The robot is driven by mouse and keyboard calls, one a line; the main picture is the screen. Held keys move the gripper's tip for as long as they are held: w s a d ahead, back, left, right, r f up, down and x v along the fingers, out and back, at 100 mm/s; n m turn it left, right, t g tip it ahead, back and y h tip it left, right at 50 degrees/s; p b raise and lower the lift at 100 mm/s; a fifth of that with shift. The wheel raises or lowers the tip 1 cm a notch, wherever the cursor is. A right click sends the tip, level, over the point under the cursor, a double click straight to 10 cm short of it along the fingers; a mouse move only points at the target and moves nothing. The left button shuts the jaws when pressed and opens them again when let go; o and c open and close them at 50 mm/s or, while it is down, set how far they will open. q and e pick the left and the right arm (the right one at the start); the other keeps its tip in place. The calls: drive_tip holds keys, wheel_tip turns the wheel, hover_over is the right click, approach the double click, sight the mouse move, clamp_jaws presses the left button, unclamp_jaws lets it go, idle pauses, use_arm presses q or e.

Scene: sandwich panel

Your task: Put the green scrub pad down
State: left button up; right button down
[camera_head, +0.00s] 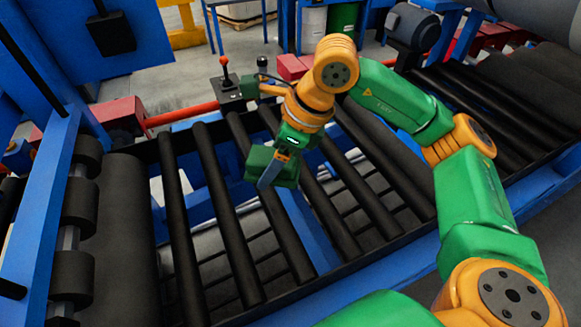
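My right arm reaches in from the right, and its gripper (271,170) points down over the black rollers. A dark green block, which looks like the green scrub pad (288,175), shows on both sides of a blue-grey finger. The gripper appears shut on it. The far finger is hidden. I cannot tell whether the pad touches the rollers below or hangs just above them. My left gripper is not in view.
The roller conveyor (222,215) has open gaps between its black rollers. A control box with a red-knobbed lever (225,72) stands at its far edge. A blue frame (45,215) borders the left. A motor (412,27) stands at the back right.

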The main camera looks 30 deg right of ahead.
drive_tip(key=m, duration=0.2)
drive_tip(key=w+t, duration=0.1)
drive_tip(key=shift+a+f+m+h, duration=0.25)
drive_tip(key=shift+f+m+h, duration=0.05)
drive_tip(key=shift+m+h, duration=0.1)
drive_tip(key=m, duration=0.1)
drive_tip(key=w+m+h+b, duration=0.1)
drive_tip(key=m, duration=0.1)
drive_tip(key=shift+w+a+t, duration=0.1)
drive_tip(key=shift+t, duration=0.2)
drive_tip(key=w+d+f+m+p, duration=0.1)
drive_tip(key=w+d+f+p, duration=0.25)
drive_tip(key=d, duration=0.45)
drive_tip(key=p, duration=0.2)
hover_over(304, 167)
wheel_tip(304, 167, down, 6)
drive_tip(key=shift+f, duration=0.1)
wheel_tip(304, 167, down, 3)
drive_tip(key=shift+d+f, duration=0.1)
drive_tip(key=shift+f, duration=0.2)
unclamp_jaws()
